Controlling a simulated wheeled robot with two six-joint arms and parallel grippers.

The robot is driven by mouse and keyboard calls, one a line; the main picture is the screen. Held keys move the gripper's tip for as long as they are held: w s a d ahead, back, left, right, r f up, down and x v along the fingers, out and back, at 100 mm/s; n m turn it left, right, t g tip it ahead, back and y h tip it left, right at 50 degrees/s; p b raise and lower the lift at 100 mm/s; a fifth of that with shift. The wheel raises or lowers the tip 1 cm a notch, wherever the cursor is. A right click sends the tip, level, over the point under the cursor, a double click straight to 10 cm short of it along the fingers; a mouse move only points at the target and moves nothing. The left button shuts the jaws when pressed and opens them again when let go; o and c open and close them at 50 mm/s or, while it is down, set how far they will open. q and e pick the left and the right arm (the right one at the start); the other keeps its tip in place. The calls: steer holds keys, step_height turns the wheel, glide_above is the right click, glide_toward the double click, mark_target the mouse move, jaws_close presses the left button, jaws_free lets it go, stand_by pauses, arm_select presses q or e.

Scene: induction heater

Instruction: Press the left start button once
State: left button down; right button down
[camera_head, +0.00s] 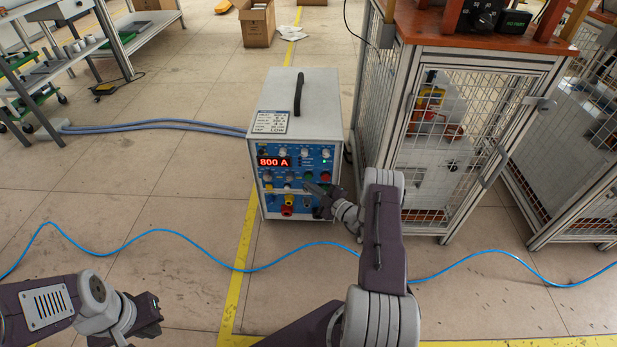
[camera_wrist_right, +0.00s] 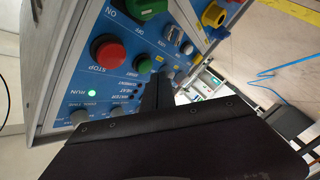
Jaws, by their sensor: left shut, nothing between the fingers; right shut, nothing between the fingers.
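The induction heater (camera_head: 295,130) is a white box with a black top handle and a blue front panel. Its red display reads 800 A. In the right wrist view the tilted panel (camera_wrist_right: 75,45) shows a red STOP button (camera_wrist_right: 107,52), a large green ON control (camera_wrist_right: 140,8) and a small green button (camera_wrist_right: 143,63). Contact is unclear. My left gripper (camera_head: 152,312) is shut and empty, low left, away from the heater.
A blue cable (camera_head: 200,247) runs across the floor in front of the heater. A fenced cell with a mesh door (camera_head: 475,125) stands close on the right. The floor left of the heater is mostly clear.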

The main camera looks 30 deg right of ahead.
steer(key=s+a+p, duration=0.1)
steer(key=s+p, duration=0.1)
steer(key=s, duration=0.1)
steer(key=s+a+p, duration=0.1)
steer(key=shift+s+a, duration=0.15)
steer(key=shift+a, duration=0.15)
stand_by(0.8)
